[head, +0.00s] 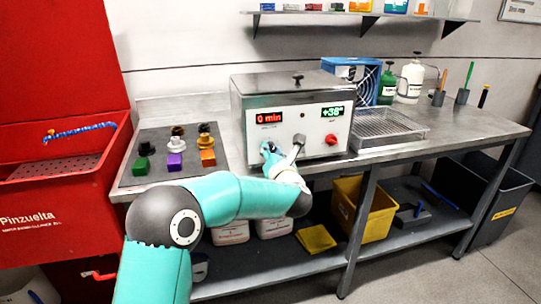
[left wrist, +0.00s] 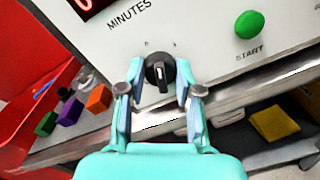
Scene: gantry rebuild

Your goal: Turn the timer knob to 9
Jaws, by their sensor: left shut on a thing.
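The ultrasonic-bath-like steel machine (head: 250,88) stands on the bench, its white front facing me. Its red left display (head: 270,116) reads "0 min". The black timer knob (left wrist: 159,72) is below the word MINUTES in the left wrist view, with a white mark on its lower half. My left gripper (head: 271,149) is at the front panel. In the left wrist view its fingers (left wrist: 160,80) are on either side of the knob, shut on it. Most dial numbers are hidden or too small to read. My right gripper is not in view.
A green START button (left wrist: 249,24) is right of the knob. A red knob (head: 331,139) and a "+38°" display (head: 332,111) are further right. Coloured blocks (head: 174,162) lie on a dark mat to the left. A wire basket (head: 385,127) stands right of the machine.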

